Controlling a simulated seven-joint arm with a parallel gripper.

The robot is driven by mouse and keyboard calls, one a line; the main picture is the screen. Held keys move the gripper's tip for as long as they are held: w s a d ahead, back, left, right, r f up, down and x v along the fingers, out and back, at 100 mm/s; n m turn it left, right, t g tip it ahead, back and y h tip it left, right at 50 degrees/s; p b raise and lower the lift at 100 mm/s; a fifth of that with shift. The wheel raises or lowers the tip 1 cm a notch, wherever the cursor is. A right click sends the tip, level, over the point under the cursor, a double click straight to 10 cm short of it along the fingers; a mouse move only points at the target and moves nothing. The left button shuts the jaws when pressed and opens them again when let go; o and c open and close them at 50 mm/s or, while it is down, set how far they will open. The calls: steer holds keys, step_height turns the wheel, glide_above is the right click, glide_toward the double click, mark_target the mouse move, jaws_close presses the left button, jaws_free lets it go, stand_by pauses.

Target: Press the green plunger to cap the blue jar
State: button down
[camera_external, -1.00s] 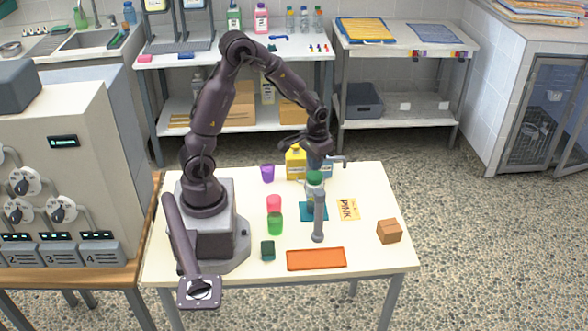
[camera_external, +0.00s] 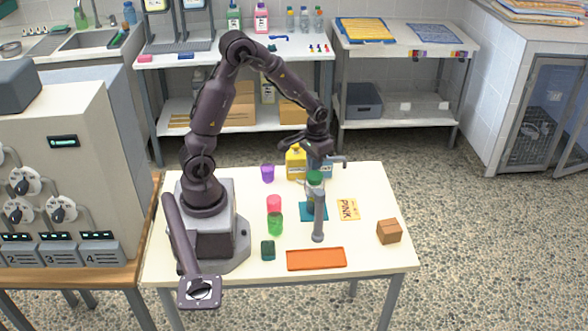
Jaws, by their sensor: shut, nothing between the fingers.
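The green plunger (camera_external: 314,179) is a round green top on the press, near the back middle of the white table. A grey upright post or handle (camera_external: 319,216) stands in front of it and hides part of it. A teal base (camera_external: 307,212) lies below. The blue jar cannot be clearly made out there; the post and the plunger may hide it. My gripper (camera_external: 317,160) is shut and empty, pointing down just above the green plunger. I cannot tell whether its tips touch the plunger.
Red (camera_external: 274,203), green (camera_external: 275,224) and purple (camera_external: 267,173) cups stand left.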

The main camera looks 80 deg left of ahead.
mark_target(315, 174)
steer(key=shift+f, duration=0.1)
stand_by(0.4)
steer(key=shift+f, duration=1.7)
steer(key=shift+r, duration=1.8)
step_height(315, 174, up, 6)
